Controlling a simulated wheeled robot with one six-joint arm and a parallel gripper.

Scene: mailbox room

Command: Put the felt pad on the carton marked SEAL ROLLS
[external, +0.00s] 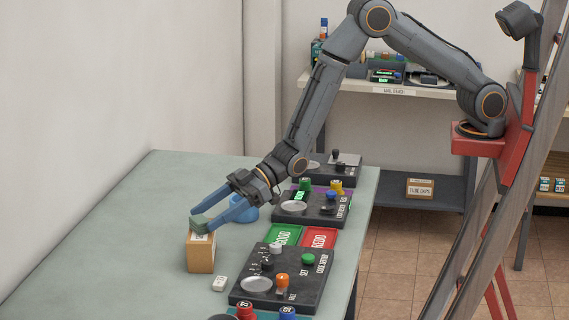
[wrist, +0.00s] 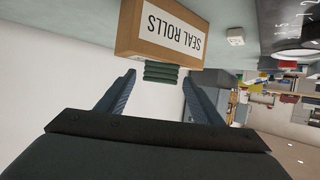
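The carton marked SEAL ROLLS (external: 201,254) stands upright near the middle of the table; in the wrist view it shows upside down, its label (wrist: 180,34) readable. The green ribbed felt pad (external: 199,225) lies on the carton's top; in the wrist view the pad (wrist: 161,72) shows against the carton's top edge. My gripper (external: 203,221) reaches down to the carton top with its blue fingers on either side of the pad. In the wrist view the fingers (wrist: 160,76) stand apart, with a small gap showing between each and the pad.
A small white block (external: 219,284) lies right of the carton. A blue round object (external: 245,210) sits behind my gripper. Dark control panels (external: 283,277) and green (external: 284,235) and red (external: 319,238) trays line the right edge. The table's left side is clear.

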